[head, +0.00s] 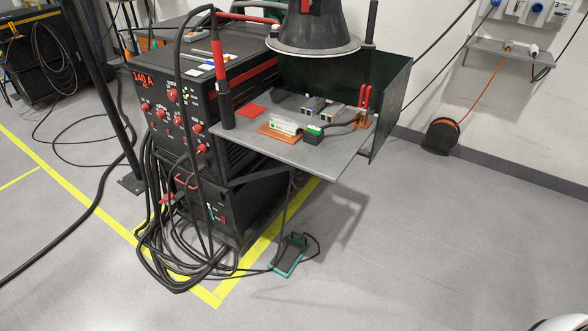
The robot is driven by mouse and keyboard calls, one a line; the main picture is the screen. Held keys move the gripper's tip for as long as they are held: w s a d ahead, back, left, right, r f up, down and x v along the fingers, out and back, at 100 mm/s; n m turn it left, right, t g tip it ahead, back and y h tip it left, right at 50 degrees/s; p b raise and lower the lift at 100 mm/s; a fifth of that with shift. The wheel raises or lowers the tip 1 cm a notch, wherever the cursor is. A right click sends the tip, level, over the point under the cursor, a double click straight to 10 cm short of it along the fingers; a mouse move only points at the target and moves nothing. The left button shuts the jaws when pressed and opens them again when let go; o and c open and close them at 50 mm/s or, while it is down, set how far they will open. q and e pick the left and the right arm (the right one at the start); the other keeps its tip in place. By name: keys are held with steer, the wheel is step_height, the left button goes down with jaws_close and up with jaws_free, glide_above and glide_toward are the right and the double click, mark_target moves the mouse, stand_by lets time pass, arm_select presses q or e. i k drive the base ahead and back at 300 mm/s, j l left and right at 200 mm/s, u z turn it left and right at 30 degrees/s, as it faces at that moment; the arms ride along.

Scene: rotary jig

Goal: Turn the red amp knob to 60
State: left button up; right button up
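The black welding power source (185,105) stands left of centre, its front panel facing left and toward me. A black cable hangs in front of part of the panel. Neither of my grippers is in view, and nothing is seen touching the knobs.
A grey shelf (300,150) juts right from the machine, holding metal pieces and a torch, under an extraction hood (313,30). A black post (105,90) stands left of the panel. Cables (165,250) and a green pedal (290,256) lie on the floor. Floor at front right is clear.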

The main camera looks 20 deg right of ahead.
mark_target(172, 94)
steer(key=z, duration=0.25)
steer(key=i+j, duration=0.15)
steer(key=i, duration=0.25)
steer(key=i+j, duration=0.15)
steer(key=i, duration=0.25)
steer(key=i+j, duration=0.15)
steer(key=i, duration=0.3)
steer(key=i+j, duration=0.15)
steer(key=i, duration=0.25)
